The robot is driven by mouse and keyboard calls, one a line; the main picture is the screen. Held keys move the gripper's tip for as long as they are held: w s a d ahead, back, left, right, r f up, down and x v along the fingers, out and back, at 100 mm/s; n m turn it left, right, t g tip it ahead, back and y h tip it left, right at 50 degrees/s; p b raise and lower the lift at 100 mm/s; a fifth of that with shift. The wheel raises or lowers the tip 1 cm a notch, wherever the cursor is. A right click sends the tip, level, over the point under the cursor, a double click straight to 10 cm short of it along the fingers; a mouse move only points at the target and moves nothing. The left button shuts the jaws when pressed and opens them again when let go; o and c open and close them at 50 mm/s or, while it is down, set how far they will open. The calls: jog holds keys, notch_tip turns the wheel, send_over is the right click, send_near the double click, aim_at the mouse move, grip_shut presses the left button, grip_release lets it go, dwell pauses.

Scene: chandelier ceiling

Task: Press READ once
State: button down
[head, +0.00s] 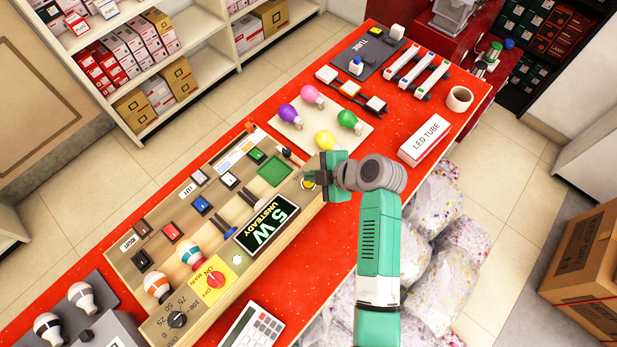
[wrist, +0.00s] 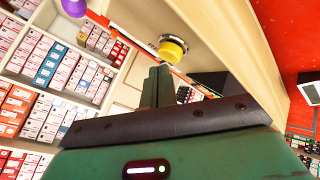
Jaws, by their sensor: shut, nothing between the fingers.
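A round yellow button (head: 307,184) sits in a metal ring at the right end of the wooden test board (head: 190,262). It also shows in the wrist view as a yellow button (wrist: 173,49); I cannot read a READ label on it. My gripper (head: 317,177) is over that end of the board, partly covering the button in the head view. In the wrist view its fingers (wrist: 157,85) are shut and empty, pointing toward the button. A gap seems to show between fingertips and button. The black display (head: 266,225) reads "5 W UNSTEADY" in green.
The board carries switches, a red knob on a yellow plate (head: 214,281), bulbs and a green pad (head: 275,171). An LED TUBE box (head: 425,139) lies to the right. A calculator (head: 252,326) is in front.

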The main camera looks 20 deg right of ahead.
jog(key=shift+r, duration=0.4)
jog(key=shift+r+p, duration=1.65)
jog(key=shift+r, duration=0.8)
jog(key=shift+f, duration=0.1)
